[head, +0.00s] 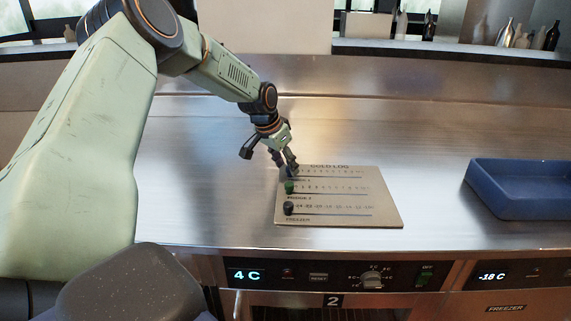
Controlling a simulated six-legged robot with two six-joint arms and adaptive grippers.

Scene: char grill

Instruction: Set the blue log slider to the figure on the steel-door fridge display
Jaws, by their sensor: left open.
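A tan board (385,211) headed COLD LOG lies on the steel counter, with three printed scale rows. A green slider knob (289,187) sits at the left end of the middle row and a black knob (288,208) at the left end of the bottom FREEZER row. My left gripper (284,165) is open, pointing down at the left end of the top row. Its fingers cover the spot there, so I cannot clearly make out the blue slider or any contact. Under the counter, a display (248,275) reads 4 C above a door labelled 2. My right gripper is out of view.
A second display (492,276) reads -18 C above a FREEZER label (506,308). A blue tray (520,205) stands on the counter at the right. A control knob (372,279) is on the front panel. The counter around the board is clear.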

